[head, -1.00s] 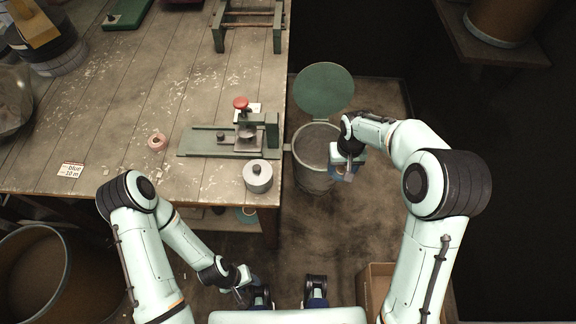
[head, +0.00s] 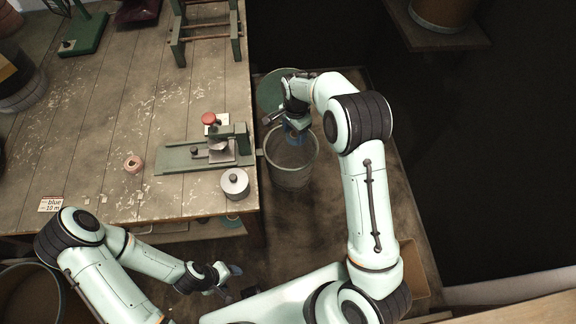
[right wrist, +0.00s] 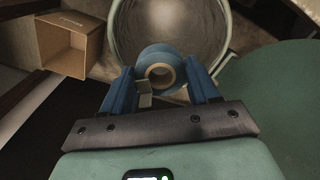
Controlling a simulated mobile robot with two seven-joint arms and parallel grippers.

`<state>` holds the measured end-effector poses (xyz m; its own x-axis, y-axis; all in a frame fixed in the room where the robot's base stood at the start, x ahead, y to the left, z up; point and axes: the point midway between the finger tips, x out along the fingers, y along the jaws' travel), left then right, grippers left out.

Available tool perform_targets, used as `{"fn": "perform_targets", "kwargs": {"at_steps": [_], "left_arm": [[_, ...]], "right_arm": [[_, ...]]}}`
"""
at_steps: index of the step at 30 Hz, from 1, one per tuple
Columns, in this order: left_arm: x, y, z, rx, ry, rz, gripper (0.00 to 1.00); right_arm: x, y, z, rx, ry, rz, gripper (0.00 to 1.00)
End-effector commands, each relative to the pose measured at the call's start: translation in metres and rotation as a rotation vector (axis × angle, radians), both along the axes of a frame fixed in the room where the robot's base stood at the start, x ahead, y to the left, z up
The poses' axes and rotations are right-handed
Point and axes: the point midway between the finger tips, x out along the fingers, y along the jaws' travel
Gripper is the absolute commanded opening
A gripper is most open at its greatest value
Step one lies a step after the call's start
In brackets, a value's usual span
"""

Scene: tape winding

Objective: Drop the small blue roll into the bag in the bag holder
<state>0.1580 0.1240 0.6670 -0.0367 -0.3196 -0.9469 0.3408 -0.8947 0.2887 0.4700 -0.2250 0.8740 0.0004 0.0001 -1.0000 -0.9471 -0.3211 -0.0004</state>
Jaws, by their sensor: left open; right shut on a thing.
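The small blue roll (right wrist: 160,54) is between the two blue fingers of my right gripper in the right wrist view; its pale core faces the camera. My right gripper (head: 296,130) is shut on it, over the far part of the bag holder's mouth in the head view. The bag holder (head: 290,180) is a round bin right of the table, with its green lid (head: 272,92) open behind it. The pale bag (right wrist: 180,22) lines its inside in the right wrist view. My left gripper (head: 228,280) is open and empty, low in front of the table.
The table holds a green tape device (head: 180,158) with a red knob, a grey lidded pot (head: 235,184), a pink roll (head: 133,163) and a "blue 10 m" card (head: 50,204). A cardboard box (right wrist: 66,45) stands on the floor.

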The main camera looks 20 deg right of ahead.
Motion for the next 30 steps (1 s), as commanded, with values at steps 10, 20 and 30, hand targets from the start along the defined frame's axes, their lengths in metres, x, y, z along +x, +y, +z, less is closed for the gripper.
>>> {"fn": "perform_targets", "kwargs": {"at_steps": [10, 20, 30], "left_arm": [[-0.018, 0.0, -0.019, 0.0, 0.021, 0.0, 0.62], [-0.026, 0.0, -0.029, 0.0, 0.03, 0.0, 0.62], [-0.025, 0.0, -0.028, 0.0, 0.029, 0.0, 0.62]], "right_arm": [[-0.003, 0.0, -0.039, 0.0, 0.006, 0.002, 0.3], [-0.002, 0.0, -0.06, 0.001, 0.001, 0.004, 0.3], [-0.001, 0.0, -0.059, 0.001, 0.001, 0.004, 0.9]]}}
